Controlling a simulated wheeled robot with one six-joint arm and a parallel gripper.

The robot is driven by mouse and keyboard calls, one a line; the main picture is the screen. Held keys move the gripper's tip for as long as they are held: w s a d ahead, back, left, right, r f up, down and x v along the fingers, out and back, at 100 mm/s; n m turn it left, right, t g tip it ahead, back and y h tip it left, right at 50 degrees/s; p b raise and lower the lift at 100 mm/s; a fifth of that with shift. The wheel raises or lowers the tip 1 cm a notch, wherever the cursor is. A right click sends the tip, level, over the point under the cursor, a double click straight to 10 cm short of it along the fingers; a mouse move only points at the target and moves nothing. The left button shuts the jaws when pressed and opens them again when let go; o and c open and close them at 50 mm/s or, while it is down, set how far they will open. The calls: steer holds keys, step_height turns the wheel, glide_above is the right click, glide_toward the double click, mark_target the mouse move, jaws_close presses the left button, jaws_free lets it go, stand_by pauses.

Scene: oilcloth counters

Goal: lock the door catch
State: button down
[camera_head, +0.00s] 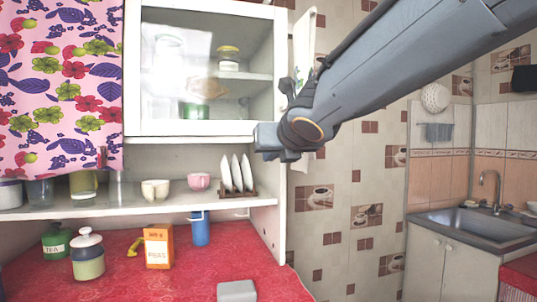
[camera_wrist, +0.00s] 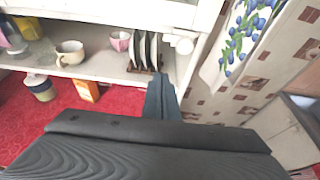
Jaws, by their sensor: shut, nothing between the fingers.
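The white cabinet door with a glass pane (camera_head: 205,128) is at the upper middle in the head view and looks shut. In the wrist view a white rounded piece (camera_wrist: 184,45), perhaps the door catch, sits at the cabinet's lower right corner. Its setting, locked or not, cannot be told. My gripper (camera_head: 268,143) is shut and empty, in front of the door's lower right corner, and hides that corner in the head view. In the wrist view my gripper's fingers (camera_wrist: 160,95) point up towards the white piece, a little below it. Contact is not clear.
Below the door, a shelf (camera_head: 150,208) holds cups, glasses and a plate rack (camera_head: 237,175). A red oilcloth counter (camera_head: 120,280) bears jars, an orange box (camera_head: 158,246) and a blue mug (camera_head: 200,229). A flowered curtain (camera_head: 60,80) hangs left; a sink (camera_head: 470,225) stands right.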

steer(key=b+x, duration=0.3)
steer(key=x, duration=0.6)
steer(key=shift+s+d+r+p, duration=0.1)
steer(key=shift+s+r+p, duration=0.05)
steer(key=shift+r+p, duration=0.9)
steer(key=shift+s+r+p, duration=0.15)
steer(key=shift+r+p, duration=0.8)
steer(key=shift+p, duration=0.1)
